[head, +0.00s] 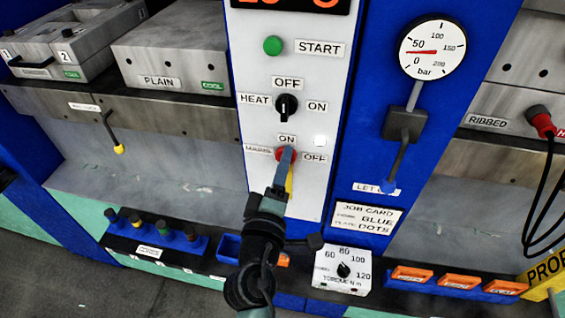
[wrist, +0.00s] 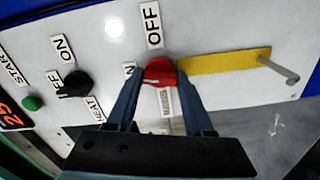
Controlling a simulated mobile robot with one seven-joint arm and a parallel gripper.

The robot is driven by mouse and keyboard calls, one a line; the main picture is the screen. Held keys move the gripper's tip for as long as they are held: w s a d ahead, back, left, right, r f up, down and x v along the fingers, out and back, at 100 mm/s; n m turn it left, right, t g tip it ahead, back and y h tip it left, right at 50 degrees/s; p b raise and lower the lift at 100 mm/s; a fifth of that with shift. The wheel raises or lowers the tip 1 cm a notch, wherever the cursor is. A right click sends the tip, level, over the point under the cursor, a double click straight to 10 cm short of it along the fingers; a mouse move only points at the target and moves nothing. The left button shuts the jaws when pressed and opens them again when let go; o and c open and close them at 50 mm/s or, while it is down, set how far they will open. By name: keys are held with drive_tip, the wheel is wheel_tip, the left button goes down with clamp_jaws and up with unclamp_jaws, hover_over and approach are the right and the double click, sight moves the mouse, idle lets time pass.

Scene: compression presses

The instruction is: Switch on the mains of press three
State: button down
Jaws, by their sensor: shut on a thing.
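The red mains knob (head: 280,153) is on the white control panel, with ON above it, OFF to its right and a MAINS label to its left. My gripper (head: 287,155) reaches up to it from below and covers part of it. In the wrist view the red knob (wrist: 160,70) sits between the two fingers of my gripper (wrist: 157,78), which are shut on it. It has a pale mark, but I cannot tell its exact setting. A yellow strip (wrist: 222,64) extends from beside the knob towards a grey pin (wrist: 280,71); it hangs below the knob in the head view.
Above the mains knob are a black HEAT knob (head: 286,107) and a green START button (head: 273,46). A pressure gauge (head: 432,49) and a blue-tipped lever (head: 395,160) are to the right. A torque box (head: 342,270) and a blue bin (head: 229,248) are below.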

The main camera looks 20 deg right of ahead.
drive_tip(key=shift+n+p, duration=0.35)
drive_tip(key=shift+n, duration=0.95)
drive_tip(key=shift+c, duration=1.4)
unclamp_jaws()
drive_tip(key=b+v, duration=0.4)
drive_tip(key=v, duration=0.9)
